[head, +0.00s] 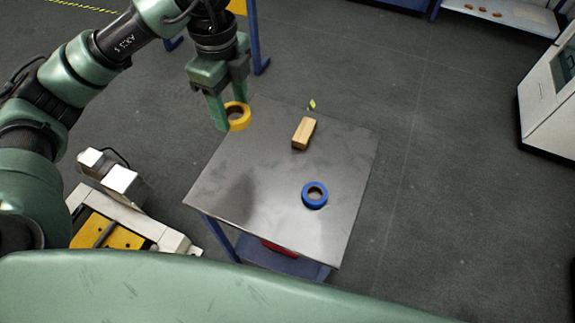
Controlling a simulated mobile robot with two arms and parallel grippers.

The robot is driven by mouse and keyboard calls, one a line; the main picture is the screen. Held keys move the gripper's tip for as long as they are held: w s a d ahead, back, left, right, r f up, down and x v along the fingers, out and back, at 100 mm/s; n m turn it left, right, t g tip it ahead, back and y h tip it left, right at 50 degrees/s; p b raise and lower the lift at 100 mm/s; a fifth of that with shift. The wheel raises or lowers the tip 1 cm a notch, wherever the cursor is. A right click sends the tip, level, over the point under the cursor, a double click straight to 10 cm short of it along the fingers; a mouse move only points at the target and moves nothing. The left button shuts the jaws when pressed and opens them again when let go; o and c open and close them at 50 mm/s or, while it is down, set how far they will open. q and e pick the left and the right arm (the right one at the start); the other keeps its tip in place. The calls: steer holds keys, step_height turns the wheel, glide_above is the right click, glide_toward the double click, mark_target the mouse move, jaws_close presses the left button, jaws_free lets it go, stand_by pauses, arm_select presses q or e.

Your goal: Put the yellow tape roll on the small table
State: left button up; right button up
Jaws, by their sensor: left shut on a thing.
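The yellow tape roll (239,116) is held between the fingers of my left gripper (229,110), which is shut on it. The roll and gripper appear over the far left edge of the small table (240,190). I cannot tell the exact height of the roll above the metal top. The small table has a grey metal top and blue legs. My right gripper is not in view.
A blue tape roll (314,195) lies on the table's near right part. A wooden block (304,133) sits near its far side. A small yellow-green object (312,104) shows by the far edge. The table's left and middle parts are clear.

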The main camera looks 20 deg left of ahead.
mark_target(246, 172)
arm_select(q)
step_height(246, 172, down, 19)
steer(key=shift+f+p, duration=0.1)
steer(key=shift+p, duration=0.25)
steer(key=shift+f, duration=0.4)
steer(key=shift+f, duration=0.1)
steer(key=o, duration=1.3)
steer(key=shift+o, duration=0.2)
